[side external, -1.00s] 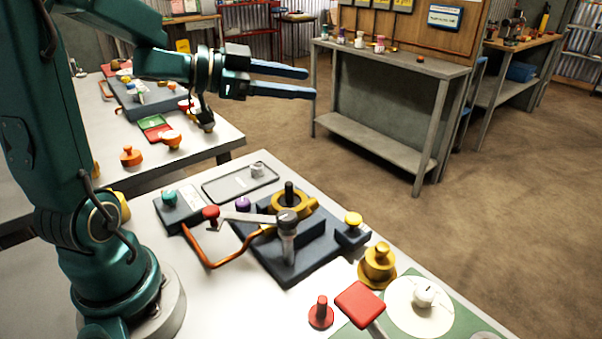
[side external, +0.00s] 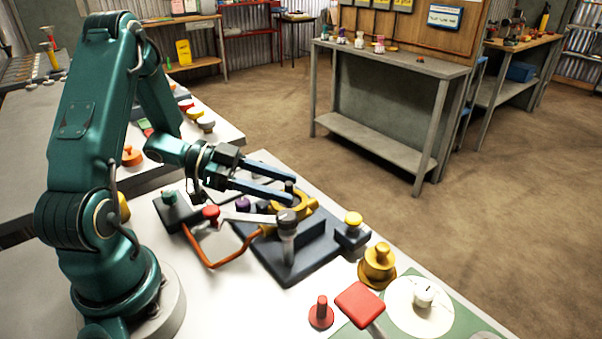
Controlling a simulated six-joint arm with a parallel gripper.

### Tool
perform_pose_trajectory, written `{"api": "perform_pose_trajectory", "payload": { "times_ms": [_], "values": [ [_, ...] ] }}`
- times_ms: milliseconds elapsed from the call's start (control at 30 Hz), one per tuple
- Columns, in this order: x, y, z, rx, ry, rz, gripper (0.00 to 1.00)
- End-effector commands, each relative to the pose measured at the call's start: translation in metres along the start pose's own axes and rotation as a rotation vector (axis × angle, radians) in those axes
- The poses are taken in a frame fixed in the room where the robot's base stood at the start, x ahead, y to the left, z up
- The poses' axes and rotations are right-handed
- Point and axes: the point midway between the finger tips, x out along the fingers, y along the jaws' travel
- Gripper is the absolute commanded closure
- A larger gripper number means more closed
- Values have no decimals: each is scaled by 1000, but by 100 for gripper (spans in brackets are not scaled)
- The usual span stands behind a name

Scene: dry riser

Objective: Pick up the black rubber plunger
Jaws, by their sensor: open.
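The black rubber plunger (side external: 289,187) is a short dark upright post. It stands in the yellow ring-shaped fitting (side external: 308,206) on a dark block in the side external view. My gripper (side external: 293,191) is open, with its two long fingers pointing right and slightly down. In the picture the plunger's top shows between the two fingertips, and its lower part is partly hidden by the nearer finger. I cannot tell from this one view whether the fingers are at the plunger's height or touching it. Nothing is held.
A grey-topped post with a flat lever (side external: 287,228) stands just in front of the ring. A red knob (side external: 211,213), an orange curved handle (side external: 212,263), a yellow button block (side external: 353,228) and a brass knob (side external: 378,262) are close by. White table shows at the front.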

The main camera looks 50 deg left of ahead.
Motion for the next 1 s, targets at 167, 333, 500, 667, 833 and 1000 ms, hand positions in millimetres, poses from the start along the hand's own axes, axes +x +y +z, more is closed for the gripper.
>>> {"api": "perform_pose_trajectory", "payload": {
  "times_ms": [167, 333, 500, 667, 833, 1000],
  "values": [
    [14, 1, 1, 2, 0, 5, 45],
    [35, 1, 1, 3, -1, 4, 45],
    [48, 0, 1, 3, -2, 0, 45],
    [52, 0, 1, 3, -2, -3, 45],
    [51, 0, 1, 3, -2, -3, 49],
    [51, 0, 1, 3, -2, -3, 100]
  ]
}}
